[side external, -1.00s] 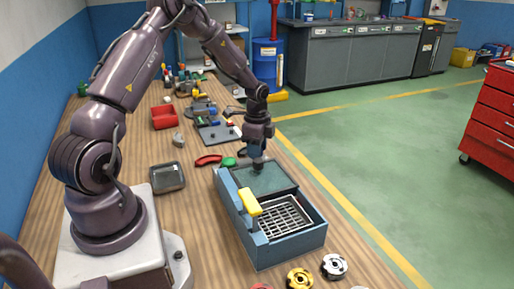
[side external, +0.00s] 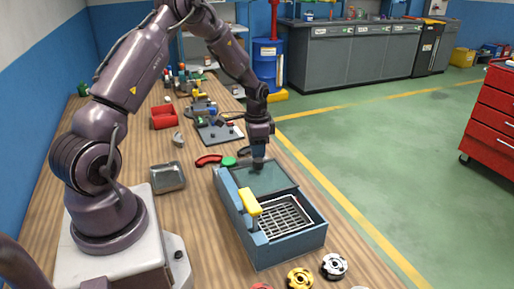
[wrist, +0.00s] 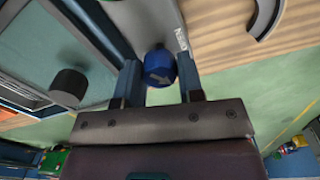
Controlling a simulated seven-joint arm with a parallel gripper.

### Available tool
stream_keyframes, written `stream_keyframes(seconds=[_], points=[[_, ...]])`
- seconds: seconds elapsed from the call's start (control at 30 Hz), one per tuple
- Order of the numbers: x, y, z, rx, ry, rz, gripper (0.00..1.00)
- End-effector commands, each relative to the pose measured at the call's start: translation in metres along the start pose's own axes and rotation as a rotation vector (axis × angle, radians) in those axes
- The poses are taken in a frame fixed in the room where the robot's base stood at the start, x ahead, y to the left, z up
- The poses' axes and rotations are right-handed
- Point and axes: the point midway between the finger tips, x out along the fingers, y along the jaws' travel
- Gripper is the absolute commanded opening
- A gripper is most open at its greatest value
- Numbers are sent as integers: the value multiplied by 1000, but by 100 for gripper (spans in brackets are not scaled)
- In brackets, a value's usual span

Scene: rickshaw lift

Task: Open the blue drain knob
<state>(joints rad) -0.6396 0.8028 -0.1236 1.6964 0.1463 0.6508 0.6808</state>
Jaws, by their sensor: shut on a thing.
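The blue drain knob (wrist: 159,67) shows in the wrist view at the top middle, with a pale arrow mark on its face. It sits between the two fingers of my gripper (wrist: 160,80), which is shut on it. In the side view my gripper (side external: 257,150) points down at the far end of the blue tank (side external: 290,246). The knob cannot be made out there, and the fingertips are hard to see.
The tank has a glassy lid (side external: 272,178) with a dark lid knob (wrist: 68,87), a yellow handle (side external: 249,202) and a wire basket (side external: 285,218). A grey tray (side external: 167,177), a red curved part (side external: 208,160) and a green disc (side external: 229,162) lie close by.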

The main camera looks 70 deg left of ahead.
Motion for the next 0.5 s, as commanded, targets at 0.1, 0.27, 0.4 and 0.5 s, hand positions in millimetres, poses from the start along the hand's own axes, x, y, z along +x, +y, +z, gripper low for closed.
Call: stream_keyframes(seconds=[0.1,0.27,0.4,0.5], points=[[-1,0,0,-109,-1,-2,11],[-2,0,0,-262,-1,-1,11],[-2,0,0,-395,-1,-1,11],[-2,0,0,-490,-1,-1,11]])
